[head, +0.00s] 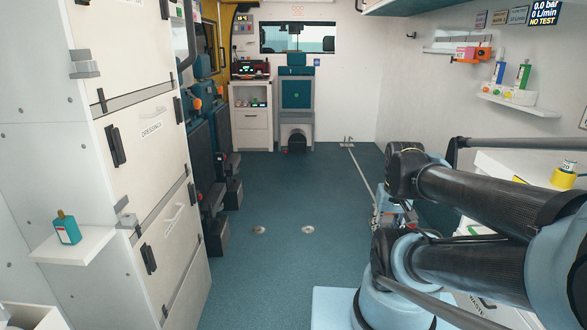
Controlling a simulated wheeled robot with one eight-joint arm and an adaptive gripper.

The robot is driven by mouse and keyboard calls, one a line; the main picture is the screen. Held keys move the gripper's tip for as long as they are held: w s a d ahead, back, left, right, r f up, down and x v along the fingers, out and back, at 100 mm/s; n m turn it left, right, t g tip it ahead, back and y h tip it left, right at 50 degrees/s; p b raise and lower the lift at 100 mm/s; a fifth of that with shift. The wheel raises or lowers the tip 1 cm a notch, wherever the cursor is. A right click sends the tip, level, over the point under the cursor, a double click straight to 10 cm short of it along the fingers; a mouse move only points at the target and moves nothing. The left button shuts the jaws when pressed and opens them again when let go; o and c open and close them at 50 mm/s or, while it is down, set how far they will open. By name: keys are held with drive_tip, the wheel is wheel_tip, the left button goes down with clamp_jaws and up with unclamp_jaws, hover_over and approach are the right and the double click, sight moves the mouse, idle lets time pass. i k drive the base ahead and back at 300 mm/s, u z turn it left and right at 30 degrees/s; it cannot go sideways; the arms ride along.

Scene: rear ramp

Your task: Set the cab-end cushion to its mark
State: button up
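At the far cab end, a teal seat (296,94) stands against the white wall, with an upright teal panel that bears a small green dot. A separate teal cushion-like pad (296,72) sits above that panel. I cannot tell for sure which pad is the cab-end cushion, and no mark for it is clear at this distance. My arm is folded at the right, far from the seat. What seems to be my gripper (390,214) is partly hidden behind my arm, and its fingers cannot be made out.
A blue floor aisle (278,195) runs clear to the seat. Tall white cabinets (150,130) and dark teal side seats (205,150) line the left. A small shelf (72,243) with a teal bottle (67,227) juts out. A white counter (520,172) stands right.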

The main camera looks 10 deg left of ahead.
sight(218, 116)
drive_tip(key=u, duration=0.15)
drive_tip(key=i, duration=1.1)
drive_tip(key=u, duration=0.85)
drive_tip(key=i, duration=2.3)
drive_tip(key=u, duration=0.3)
